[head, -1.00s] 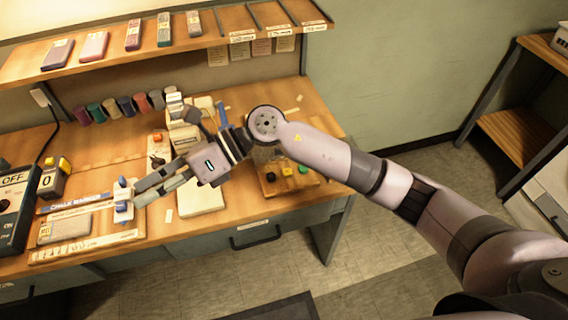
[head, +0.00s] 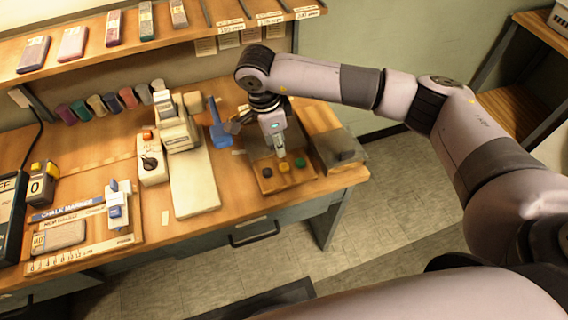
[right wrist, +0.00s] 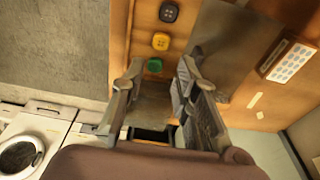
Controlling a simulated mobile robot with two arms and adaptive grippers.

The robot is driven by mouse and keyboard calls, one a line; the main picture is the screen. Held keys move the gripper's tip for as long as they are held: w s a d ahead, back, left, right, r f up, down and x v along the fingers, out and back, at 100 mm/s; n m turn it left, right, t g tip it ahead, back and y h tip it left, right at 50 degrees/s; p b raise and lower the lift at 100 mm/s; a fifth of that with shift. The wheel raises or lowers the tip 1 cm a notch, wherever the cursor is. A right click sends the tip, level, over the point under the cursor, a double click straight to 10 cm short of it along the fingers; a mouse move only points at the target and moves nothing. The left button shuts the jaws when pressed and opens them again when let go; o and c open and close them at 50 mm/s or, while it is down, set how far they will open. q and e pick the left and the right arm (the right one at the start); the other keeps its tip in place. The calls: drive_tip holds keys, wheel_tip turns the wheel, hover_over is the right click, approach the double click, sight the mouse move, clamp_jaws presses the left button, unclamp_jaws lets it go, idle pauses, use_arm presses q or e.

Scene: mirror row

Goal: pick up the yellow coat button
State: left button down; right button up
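The yellow coat button (head: 284,167) lies on a small wooden tray (head: 285,184) at the right front of the desk. It sits between a black button (head: 267,172) and a green button (head: 300,163). In the right wrist view, the yellow button (right wrist: 160,41) lies beyond the fingertips, with the green button (right wrist: 154,65) nearer and the dark button (right wrist: 168,12) farther. My right gripper (head: 281,153) points down just behind the yellow button in the head view. Its fingers (right wrist: 156,76) are apart, with nothing between them. My left gripper is not in view.
A grey block-like item (head: 339,151) stands right of the tray. A blue-handled tool (head: 219,124) and a white machine with a pale board (head: 193,182) stand to the left. A shelf (head: 180,42) runs above the desk's back. Some desk surface left of the tray is bare.

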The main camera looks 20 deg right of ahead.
hover_over(283, 166)
drive_tip(key=a, duration=0.1)
wheel_tip(283, 166, down, 4)
drive_tip(key=shift+f+p, duration=0.1)
drive_tip(key=shift+p, duration=0.2)
drive_tip(key=shift+d+f+p, duration=0.2)
drive_tip(key=shift+f+p, duration=0.1)
drive_tip(key=shift+f, duration=1.2)
drive_tip(key=shift+d+f+p, duration=0.2)
drive_tip(key=shift+f+p, duration=0.1)
drive_tip(key=shift+f, duration=1.2)
drive_tip(key=shift+c, duration=0.3)
drive_tip(key=c, duration=0.4)
drive_tip(key=shift+o, duration=0.2)
drive_tip(key=shift+r, duration=0.1)
wheel_tip(283, 166, up, 20)
drive_tip(key=b, duration=0.4)
